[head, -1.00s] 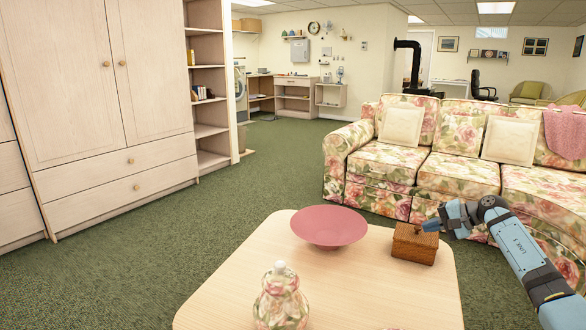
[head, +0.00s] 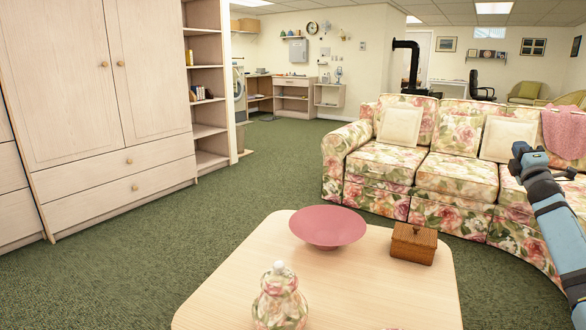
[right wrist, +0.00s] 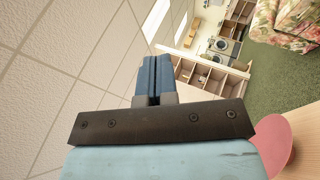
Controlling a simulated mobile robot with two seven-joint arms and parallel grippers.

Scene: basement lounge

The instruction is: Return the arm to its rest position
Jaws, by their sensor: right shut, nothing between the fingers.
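My right arm comes in from the right edge of the head view, raised in front of the floral sofa. My right gripper (head: 527,155) is at its upper end, to the right of and above the wooden box (head: 413,243), clear of the table. In the right wrist view its blue fingers (right wrist: 154,77) are together with nothing between them, and ceiling tiles show behind. My left gripper is not in view.
The light wood coffee table (head: 370,290) bears a pink bowl (head: 327,226), the closed wooden box and a floral jar (head: 281,300). The floral sofa (head: 380,165) stands behind it. A pale wardrobe (head: 85,80) is at the left. Green carpet between them is free.

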